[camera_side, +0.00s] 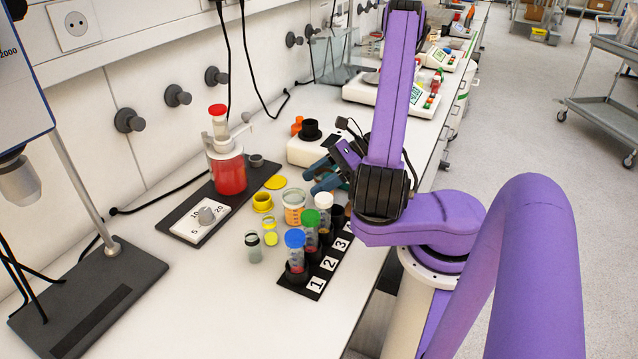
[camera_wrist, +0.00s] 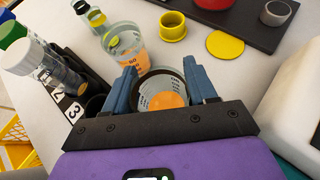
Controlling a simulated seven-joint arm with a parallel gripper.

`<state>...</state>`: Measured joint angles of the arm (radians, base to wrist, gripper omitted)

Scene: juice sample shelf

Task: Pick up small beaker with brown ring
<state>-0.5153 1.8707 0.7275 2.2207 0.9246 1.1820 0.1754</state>
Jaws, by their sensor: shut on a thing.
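My gripper (camera_wrist: 165,76) has its two blue-grey fingers on opposite sides of a small glass beaker (camera_wrist: 162,99), shut on it. The beaker has a dark rim, with white marks and an orange-brown patch showing; whether this is a ring is hard to tell. My gripper also shows in the side view (camera_side: 318,177), just behind the tube rack, where the held beaker is not clearly visible. A larger beaker (camera_wrist: 126,48) with orange markings stands apart, just beyond the left finger; it also shows in the side view (camera_side: 294,207).
A numbered black rack (camera_side: 303,289) holds tubes with blue, green and white caps, close to my gripper. A yellow cup (camera_wrist: 172,26), a yellow disc (camera_wrist: 225,45) and a small glass vial (camera_side: 253,247) stand nearby.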

